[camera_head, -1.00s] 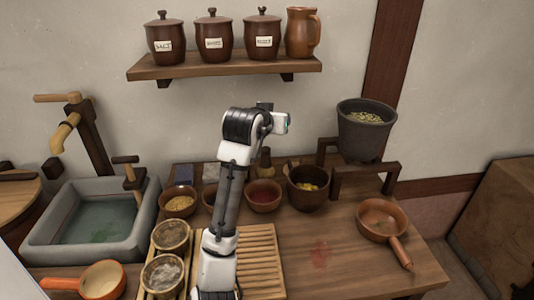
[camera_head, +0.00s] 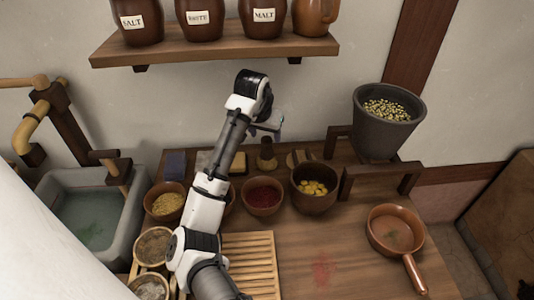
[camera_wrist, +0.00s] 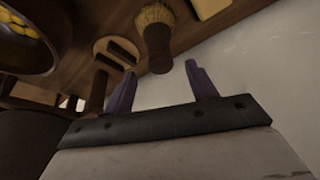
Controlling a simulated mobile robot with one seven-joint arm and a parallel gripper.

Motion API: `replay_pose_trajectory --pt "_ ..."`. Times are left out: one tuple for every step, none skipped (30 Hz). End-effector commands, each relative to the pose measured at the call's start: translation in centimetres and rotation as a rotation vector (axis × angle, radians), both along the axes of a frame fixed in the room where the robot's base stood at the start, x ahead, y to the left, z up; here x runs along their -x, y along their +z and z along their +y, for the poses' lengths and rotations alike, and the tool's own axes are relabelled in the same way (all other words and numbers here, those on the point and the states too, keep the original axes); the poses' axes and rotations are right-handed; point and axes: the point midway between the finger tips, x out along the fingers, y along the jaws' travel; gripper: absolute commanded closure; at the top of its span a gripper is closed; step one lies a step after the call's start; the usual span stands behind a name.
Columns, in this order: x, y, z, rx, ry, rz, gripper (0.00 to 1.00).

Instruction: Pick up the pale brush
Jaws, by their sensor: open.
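The pale brush (camera_head: 266,155) stands on the counter close to the wall, its dark handle up and its pale bristles down. In the wrist view the brush (camera_wrist: 156,32) shows straight beyond my fingertips, handle end nearest to me. My gripper (camera_head: 274,127) is above the brush, near the wall. In the wrist view its two purple fingers (camera_wrist: 160,75) are apart with nothing between them, and the brush is a short way off, not touched.
A round pale piece with dark bars (camera_wrist: 116,52) lies beside the brush. Bowls of red (camera_head: 262,195) and yellow (camera_head: 314,186) contents stand in front. A grey hopper (camera_head: 386,120) on a wooden frame is to the right. A jar shelf (camera_head: 215,48) hangs above.

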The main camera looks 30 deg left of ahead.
Motion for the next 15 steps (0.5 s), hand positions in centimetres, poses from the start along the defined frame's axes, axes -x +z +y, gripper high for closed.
replay_pose_trajectory --pt "-0.1 -0.4 0.1 0.001 0.002 0.001 0.43" --pt "-0.2 -0.7 0.1 0.000 0.001 0.001 0.43" --pt "-0.3 -1.1 0.2 0.000 0.001 0.001 0.43" --pt "-0.5 -1.5 0.2 0.000 0.001 0.001 0.43" --pt "-0.6 -2.0 0.3 0.000 0.002 0.002 0.43" --pt "-0.7 -2.6 0.3 0.000 0.002 0.002 0.43" --pt "-0.9 -3.1 0.4 0.001 0.002 0.001 0.43" --pt "-1.1 -3.5 0.4 0.001 0.001 0.001 0.43" --pt "-1.3 -4.0 0.4 0.000 0.000 0.000 0.43" --pt "-1.4 -4.3 0.4 0.000 0.000 -0.001 0.43" --pt "-1.5 -4.5 0.4 0.000 0.000 -0.001 0.43" --pt "-1.6 -4.8 0.5 0.000 0.000 -0.001 0.43" --pt "-1.7 -4.9 0.5 0.000 0.000 -0.002 0.43" --pt "-1.7 -5.0 0.5 0.000 0.000 -0.002 0.43" --pt "-1.7 -5.0 0.5 -0.002 -0.001 -0.003 0.43"
